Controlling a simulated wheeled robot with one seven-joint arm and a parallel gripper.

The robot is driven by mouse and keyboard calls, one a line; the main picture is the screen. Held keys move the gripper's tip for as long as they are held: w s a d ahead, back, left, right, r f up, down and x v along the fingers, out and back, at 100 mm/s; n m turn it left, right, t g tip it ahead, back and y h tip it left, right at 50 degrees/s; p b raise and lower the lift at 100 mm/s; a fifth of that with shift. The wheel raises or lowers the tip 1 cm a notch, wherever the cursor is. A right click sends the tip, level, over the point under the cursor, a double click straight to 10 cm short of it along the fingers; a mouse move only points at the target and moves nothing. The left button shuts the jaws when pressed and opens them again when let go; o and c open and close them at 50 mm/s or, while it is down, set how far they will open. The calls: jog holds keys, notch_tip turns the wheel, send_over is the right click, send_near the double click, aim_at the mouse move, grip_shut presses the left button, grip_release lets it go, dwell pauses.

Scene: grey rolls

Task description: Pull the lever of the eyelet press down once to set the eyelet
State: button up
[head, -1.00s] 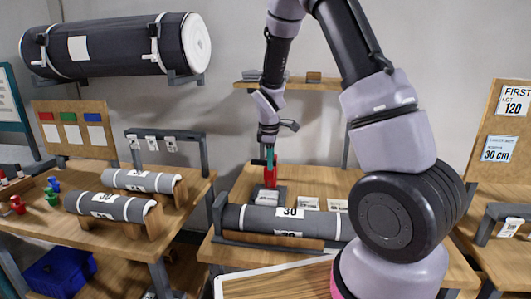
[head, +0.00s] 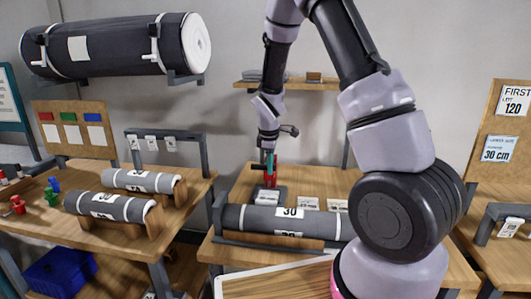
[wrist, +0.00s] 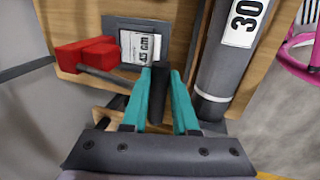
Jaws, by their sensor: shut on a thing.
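The red eyelet press (head: 274,178) stands on a dark base (head: 268,196) at the back of the middle table. In the wrist view its red body (wrist: 86,54) is at the upper left. Its dark lever (wrist: 103,81) runs rightward from the body to a dark grip (wrist: 159,88) between my teal fingers. My gripper (wrist: 162,76) is shut on this grip; in the head view my gripper (head: 269,172) is over the press and partly hides it. A white tag marked 45 cm (wrist: 140,47) lies on the dark plate by the press.
A grey roll marked 30 (head: 260,219) lies in a cradle in front of the press, and on the right in the wrist view (wrist: 228,60). White cards (head: 309,204) lie beside the press. A left table holds more rolls (head: 140,181).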

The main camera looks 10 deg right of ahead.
jog(key=shift+s+f, duration=0.1)
jog(key=shift+f, duration=0.05)
jog(key=shift+s+f, duration=0.15)
jog(key=shift+f, duration=0.6)
